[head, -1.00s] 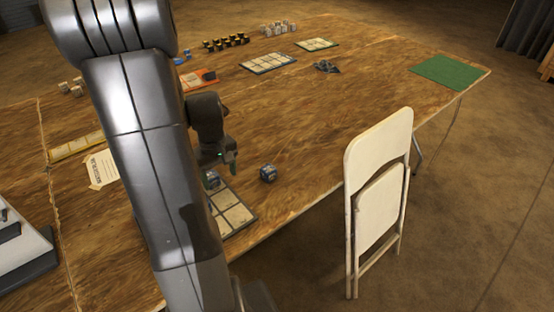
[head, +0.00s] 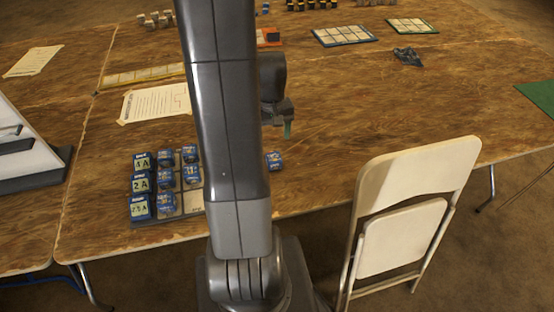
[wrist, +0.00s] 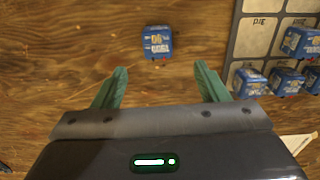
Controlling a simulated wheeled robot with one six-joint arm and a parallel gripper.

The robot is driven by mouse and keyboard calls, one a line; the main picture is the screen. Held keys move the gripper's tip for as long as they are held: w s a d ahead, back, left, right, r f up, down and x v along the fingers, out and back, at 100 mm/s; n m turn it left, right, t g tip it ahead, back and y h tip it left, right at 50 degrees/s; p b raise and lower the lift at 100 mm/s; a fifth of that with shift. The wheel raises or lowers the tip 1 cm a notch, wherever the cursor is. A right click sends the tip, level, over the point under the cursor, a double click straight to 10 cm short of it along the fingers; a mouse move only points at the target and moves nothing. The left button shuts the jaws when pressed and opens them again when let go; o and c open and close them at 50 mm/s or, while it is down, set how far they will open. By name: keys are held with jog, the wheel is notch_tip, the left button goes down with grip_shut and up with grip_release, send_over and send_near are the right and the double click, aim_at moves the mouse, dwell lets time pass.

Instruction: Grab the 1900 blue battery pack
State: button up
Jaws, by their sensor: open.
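A blue battery pack (wrist: 158,42) lies alone on the wooden table in the wrist view, with a yellow and white label that appears to read 1900, upside down. It also shows in the head view (head: 274,161), just right of my arm. My gripper (wrist: 161,85) is open and empty, its green fingers apart, with the pack ahead of and between the fingertips. In the head view my gripper (head: 287,130) is above the table behind the pack; my arm hides part of it.
A labelled tray (head: 192,204) with several blue packs stands left of the lone pack, partly behind my arm. In the wrist view the tray (wrist: 257,37) is at right. A white folding chair (head: 405,215) stands at the table's front edge. Bare wood surrounds the lone pack.

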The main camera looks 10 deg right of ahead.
aim_at(274, 156)
jog(key=f, duration=1)
jog(key=shift+d+f, duration=0.2)
jog(key=shift+f, duration=0.1)
jog(key=shift+c, duration=0.5)
jog(key=c, duration=1.1)
